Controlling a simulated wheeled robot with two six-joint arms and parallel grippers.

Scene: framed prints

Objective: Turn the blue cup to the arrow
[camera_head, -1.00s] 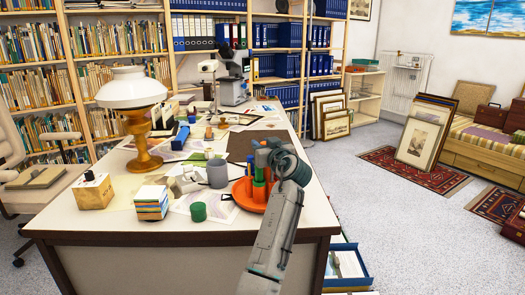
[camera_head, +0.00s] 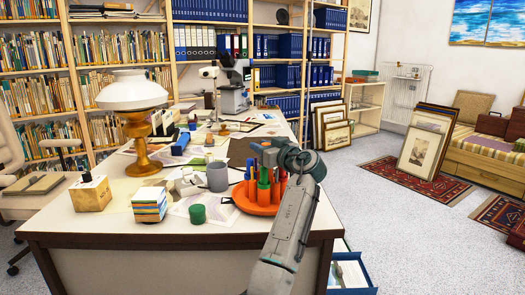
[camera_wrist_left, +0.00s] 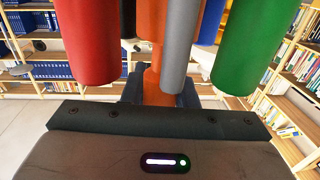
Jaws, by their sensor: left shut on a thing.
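An orange round pen carousel (camera_head: 256,207) stands on the desk, with orange, red and green upright cups around it. In the left wrist view a red cup (camera_wrist_left: 88,40), a grey cup (camera_wrist_left: 180,45) and a green cup (camera_wrist_left: 250,45) hang close above the gripper. The blue cup (camera_wrist_left: 211,20) is behind them, mostly hidden. My left gripper (camera_head: 270,152) is over the carousel, its arm coming from the lower right. Its dark fingers are shut on the orange post (camera_wrist_left: 157,88) beneath the cups. I cannot make out an arrow. My right gripper is out of view.
A white lamp (camera_head: 132,90) and a microscope (camera_head: 234,85) are farther back. An open drawer (camera_head: 348,270) is below the desk's right edge.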

